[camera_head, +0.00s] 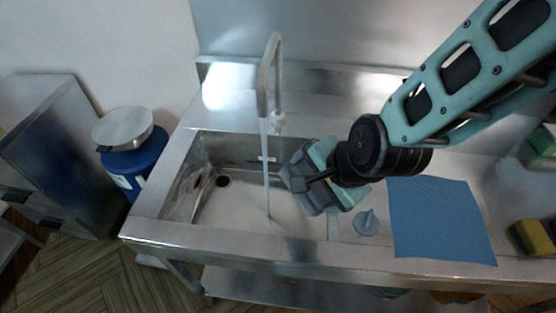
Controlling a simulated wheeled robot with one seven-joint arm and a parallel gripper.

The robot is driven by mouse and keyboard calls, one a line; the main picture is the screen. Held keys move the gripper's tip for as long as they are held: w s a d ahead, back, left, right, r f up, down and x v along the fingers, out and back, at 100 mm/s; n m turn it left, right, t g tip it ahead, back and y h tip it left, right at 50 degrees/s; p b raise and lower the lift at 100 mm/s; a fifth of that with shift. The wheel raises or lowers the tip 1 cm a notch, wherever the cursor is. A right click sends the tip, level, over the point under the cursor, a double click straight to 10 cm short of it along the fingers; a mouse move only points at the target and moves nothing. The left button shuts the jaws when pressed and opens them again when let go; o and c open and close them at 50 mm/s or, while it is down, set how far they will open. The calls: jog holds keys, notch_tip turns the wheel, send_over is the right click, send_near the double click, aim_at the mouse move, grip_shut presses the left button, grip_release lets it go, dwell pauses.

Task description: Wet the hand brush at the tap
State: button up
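The tap (270,75) stands at the back of the steel sink (225,150). A thin stream of water (266,170) runs from it down into the basin. My gripper (296,178) reaches in from the right, over the right side of the basin, and is a short way to the right of the stream, apart from it in the picture. Its grey fingers and teal body overlap in this view, so I cannot tell whether they are open or shut. I cannot make out the hand brush clearly; it may be hidden at the fingers.
A blue cloth (435,220) lies on the counter at the right, with a small grey-blue knobbed object (367,222) beside it. A yellow and dark sponge (532,238) is at the right edge. A blue drum (145,165) with a metal lid stands left of the sink.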

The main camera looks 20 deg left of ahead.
jog(key=shift+s+d+r+p, duration=0.2)
jog(key=shift+s+d+r, duration=0.3)
jog(key=shift+d+r, duration=0.2)
jog(key=shift+s+d+r+p, duration=0.2)
jog(key=shift+s+d+r, duration=0.25)
jog(key=shift+d+r, duration=0.25)
